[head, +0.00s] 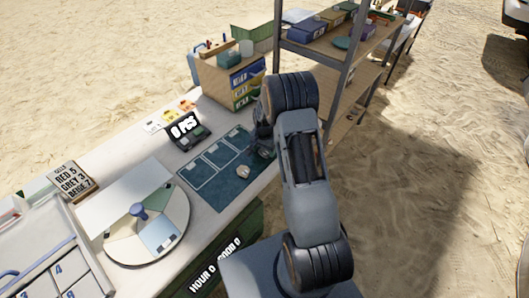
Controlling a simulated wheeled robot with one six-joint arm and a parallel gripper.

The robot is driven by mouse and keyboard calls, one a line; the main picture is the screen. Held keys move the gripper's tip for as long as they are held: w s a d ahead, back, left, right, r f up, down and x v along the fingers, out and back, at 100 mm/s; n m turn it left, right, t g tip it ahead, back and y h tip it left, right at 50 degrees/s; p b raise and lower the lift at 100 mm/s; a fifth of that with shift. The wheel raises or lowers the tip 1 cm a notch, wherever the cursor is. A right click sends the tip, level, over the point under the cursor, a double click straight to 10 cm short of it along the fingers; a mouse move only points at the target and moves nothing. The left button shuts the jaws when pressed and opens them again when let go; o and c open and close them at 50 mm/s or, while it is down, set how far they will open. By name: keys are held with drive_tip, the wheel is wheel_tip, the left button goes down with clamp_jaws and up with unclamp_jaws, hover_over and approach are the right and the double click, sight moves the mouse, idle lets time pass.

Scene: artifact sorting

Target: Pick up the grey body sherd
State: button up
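A small pale grey sherd (243,171) lies on the teal mat (206,200), near its front right part. It is too small to tell for certain that it is a body sherd. My gripper (262,143) is over the right end of the mat, up and to the right of the sherd and apart from it in the picture. My own arm partly covers the gripper, and its fingers are too dark and small to tell whether they are open or shut.
A round sectioned tray (118,247) with a blue knob and a numbered compartment case (25,265) are at left. A counting display (186,131) stands behind the mat. A drawer box (222,78) and metal shelf (345,75) stand at the back.

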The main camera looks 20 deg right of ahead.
drive_tip(key=c, duration=0.6)
drive_tip(key=shift+r, duration=0.1)
drive_tip(key=shift+c, duration=0.2)
